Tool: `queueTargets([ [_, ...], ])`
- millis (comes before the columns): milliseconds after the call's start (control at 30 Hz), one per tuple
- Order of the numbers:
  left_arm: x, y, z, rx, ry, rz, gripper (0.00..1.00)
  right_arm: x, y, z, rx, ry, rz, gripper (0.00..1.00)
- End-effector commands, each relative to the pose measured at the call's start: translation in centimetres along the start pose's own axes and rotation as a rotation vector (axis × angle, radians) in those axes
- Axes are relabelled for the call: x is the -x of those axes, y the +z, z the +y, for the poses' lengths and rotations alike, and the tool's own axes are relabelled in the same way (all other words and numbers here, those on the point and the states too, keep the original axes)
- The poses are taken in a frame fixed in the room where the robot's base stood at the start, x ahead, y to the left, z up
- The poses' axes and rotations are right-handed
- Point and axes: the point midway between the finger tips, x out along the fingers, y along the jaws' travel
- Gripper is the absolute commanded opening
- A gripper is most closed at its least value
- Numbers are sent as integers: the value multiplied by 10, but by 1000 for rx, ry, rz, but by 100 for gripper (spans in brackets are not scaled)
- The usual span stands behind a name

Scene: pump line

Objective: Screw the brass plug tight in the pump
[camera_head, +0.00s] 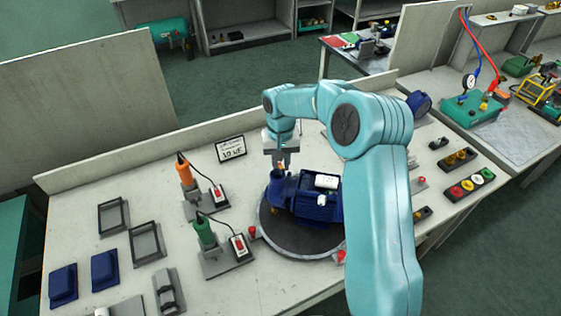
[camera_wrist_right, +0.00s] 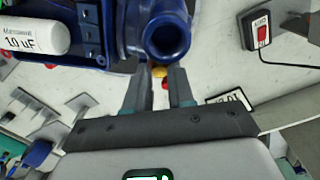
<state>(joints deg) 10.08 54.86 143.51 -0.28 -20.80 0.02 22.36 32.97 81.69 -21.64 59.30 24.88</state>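The blue pump (camera_head: 307,196) sits on a dark round turntable (camera_head: 291,238) in the middle of the bench. Its blue body and round open port (camera_wrist_right: 166,38) fill the top of the right wrist view. My right gripper (camera_head: 281,163) points down at the pump's rear left end. In the wrist view its two fingertips (camera_wrist_right: 163,72) stand a little apart, just below the port. A small yellow brass piece, seemingly the plug (camera_wrist_right: 159,71), shows between them. I cannot tell whether the fingers touch it. A small red spot shows behind it. My left gripper is not in view.
An orange-handled tool (camera_head: 184,170) and a green-handled tool (camera_head: 205,232) stand left of the turntable, with switch boxes. A sign (camera_head: 231,148) stands behind. Blue blocks (camera_head: 104,269) and frames lie at left. A tray of coloured caps (camera_head: 471,184) lies at right.

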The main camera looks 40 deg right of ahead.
Motion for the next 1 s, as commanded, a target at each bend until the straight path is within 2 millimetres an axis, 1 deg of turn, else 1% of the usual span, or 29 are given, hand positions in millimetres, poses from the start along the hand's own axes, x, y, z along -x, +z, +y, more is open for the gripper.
queueTargets([
  [33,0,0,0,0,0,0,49,0,0,0,0,0,0,6],
  [67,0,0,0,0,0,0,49,0,0,0,0,0,0,0],
  [533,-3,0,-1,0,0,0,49,-2,0,0,-11,0,0,0],
  [567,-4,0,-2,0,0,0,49,-3,0,0,-31,0,0,0],
  [700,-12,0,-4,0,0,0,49,-4,0,0,-209,0,0,0],
  [800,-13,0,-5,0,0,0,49,-3,0,0,-290,0,0,0],
  [1000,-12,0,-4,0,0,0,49,-2,0,0,-304,1,-2,0],
])
